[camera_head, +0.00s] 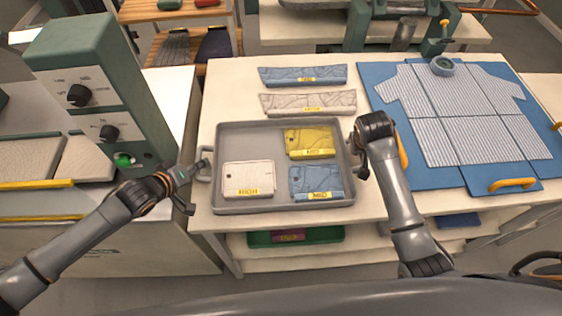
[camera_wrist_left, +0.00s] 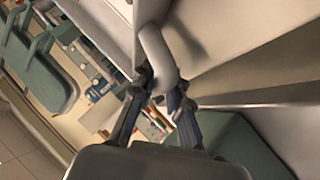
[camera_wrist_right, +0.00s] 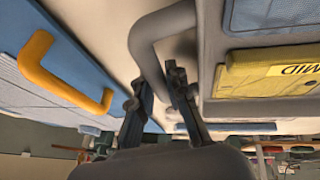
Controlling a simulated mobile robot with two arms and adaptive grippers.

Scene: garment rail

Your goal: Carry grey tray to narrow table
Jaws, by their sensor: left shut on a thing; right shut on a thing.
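The grey tray (camera_head: 240,131) rests on a pale table in the head view, with a handle at each short side. Three folded cloths lie in it: a white one (camera_head: 247,175) at front left, a yellow one (camera_head: 308,137) at back right and a blue one (camera_head: 316,178) at front right. My left gripper (camera_head: 194,180) is shut on the tray's left handle, which shows between the fingers in the left wrist view (camera_wrist_left: 160,62). My right gripper (camera_wrist_right: 177,92) is shut on the right handle (camera_wrist_right: 142,45). I cannot tell which table is the narrow one.
Blue and beige folded cloths (camera_head: 303,76) (camera_head: 308,102) lie behind the tray. A striped shirt (camera_head: 455,110) lies on a blue board with yellow handles at the right. A green control box (camera_head: 90,80) stands at the left. A shelf below the table holds a green item (camera_head: 295,236).

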